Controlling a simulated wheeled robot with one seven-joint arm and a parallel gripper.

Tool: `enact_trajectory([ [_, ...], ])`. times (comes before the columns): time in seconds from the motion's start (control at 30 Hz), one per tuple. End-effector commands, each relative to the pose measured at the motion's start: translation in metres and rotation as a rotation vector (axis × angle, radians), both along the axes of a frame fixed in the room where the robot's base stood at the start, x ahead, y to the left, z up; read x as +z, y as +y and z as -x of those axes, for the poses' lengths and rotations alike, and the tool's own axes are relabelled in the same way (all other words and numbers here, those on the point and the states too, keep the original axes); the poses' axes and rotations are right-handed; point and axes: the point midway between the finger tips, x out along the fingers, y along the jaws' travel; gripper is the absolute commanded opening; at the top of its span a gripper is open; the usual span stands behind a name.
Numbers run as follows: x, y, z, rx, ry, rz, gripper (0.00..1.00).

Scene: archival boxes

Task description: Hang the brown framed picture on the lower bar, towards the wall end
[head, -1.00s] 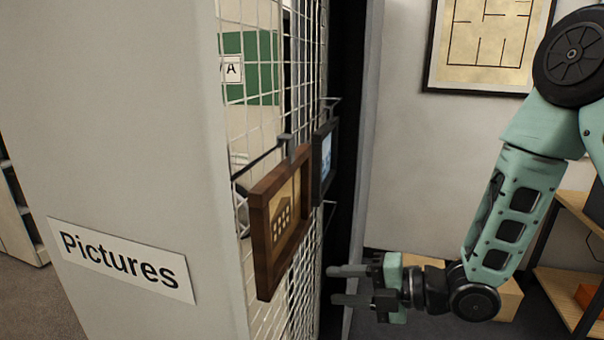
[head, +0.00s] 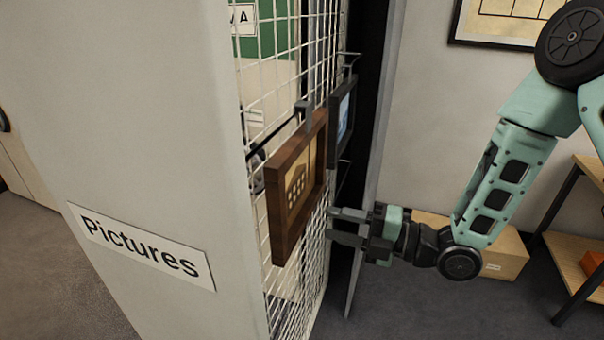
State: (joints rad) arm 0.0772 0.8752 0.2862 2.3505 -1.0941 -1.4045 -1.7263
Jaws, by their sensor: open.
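The brown framed picture (head: 293,192) hangs by a hook from a dark bar (head: 272,146) on the white wire mesh panel. Its front faces right and shows a tan print with a dark shape. My gripper (head: 332,226) is open and empty, to the right of the picture's lower part, its fingers pointing left toward the mesh. I cannot tell whether a fingertip touches the frame. A lower dark bar (head: 346,180) shows only as a short piece behind the dark framed picture; the rest is hidden.
A dark framed picture (head: 341,118) hangs farther back on the mesh (head: 312,285). The grey panel end with a "Pictures" sign (head: 141,245) fills the left. A cardboard box (head: 500,255) and a shelf (head: 575,235) stand at right. Floor is clear in the lower middle.

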Motion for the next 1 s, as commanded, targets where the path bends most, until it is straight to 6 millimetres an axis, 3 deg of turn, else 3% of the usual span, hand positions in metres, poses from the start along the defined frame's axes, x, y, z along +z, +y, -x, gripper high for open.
enact_trajectory([
  [0.5,0.001,0.041,-0.015,0.0,0.0,-0.001,0.42],
  [1.0,0.0,0.048,-0.018,-0.001,0.0,0.0,0.39],
])
